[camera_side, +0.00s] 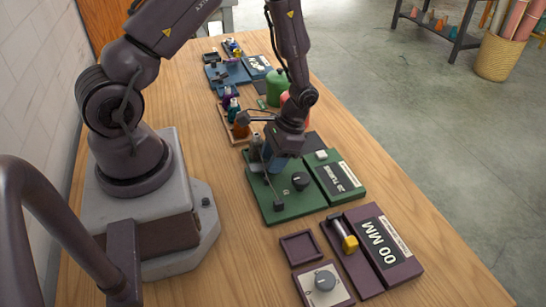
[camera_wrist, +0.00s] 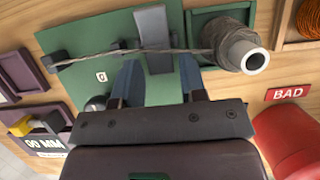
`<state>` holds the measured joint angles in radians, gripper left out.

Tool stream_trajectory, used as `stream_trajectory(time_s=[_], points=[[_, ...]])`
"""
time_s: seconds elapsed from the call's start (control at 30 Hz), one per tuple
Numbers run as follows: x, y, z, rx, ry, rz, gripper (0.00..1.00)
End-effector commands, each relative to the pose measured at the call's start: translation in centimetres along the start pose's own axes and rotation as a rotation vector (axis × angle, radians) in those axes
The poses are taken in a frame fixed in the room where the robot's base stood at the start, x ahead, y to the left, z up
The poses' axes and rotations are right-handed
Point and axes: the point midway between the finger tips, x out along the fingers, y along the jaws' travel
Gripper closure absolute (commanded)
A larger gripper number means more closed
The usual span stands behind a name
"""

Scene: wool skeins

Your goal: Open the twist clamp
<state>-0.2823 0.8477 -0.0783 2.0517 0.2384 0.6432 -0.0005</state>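A green board (camera_side: 275,208) carries a twist device; it also fills the middle of the wrist view (camera_wrist: 95,35). A grey upright metal piece (camera_wrist: 153,38), which looks like the twist clamp, stands on it with a grey strand (camera_wrist: 105,58) running across it. The strand runs from a wound skein (camera_wrist: 222,38) on a pale tube to a small dark fitting at the left. My gripper (camera_wrist: 159,66) is open, its two blue fingers apart with nothing held. The grey piece lies just beyond and between the fingertips; contact cannot be told. In the side view my gripper (camera_side: 274,160) is low over the board.
A purple gauge reading "00 MM" (camera_side: 374,242) and a purple tray (camera_side: 301,248) lie at the near end. A red container (camera_wrist: 288,140) and a "BAD" label (camera_wrist: 287,93) are at the right of the wrist view.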

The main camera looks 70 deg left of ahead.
Motion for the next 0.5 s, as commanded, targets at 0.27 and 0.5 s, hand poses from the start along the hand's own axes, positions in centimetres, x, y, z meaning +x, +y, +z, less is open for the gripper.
stream_trajectory(time_s=[0.27, 0.5], points=[[0.06, 0.00, 0.00, 0.000, 0.000, 0.000, 0.69], [0.02, 0.00, 0.02, 0.000, 0.003, 0.000, 0.96]])
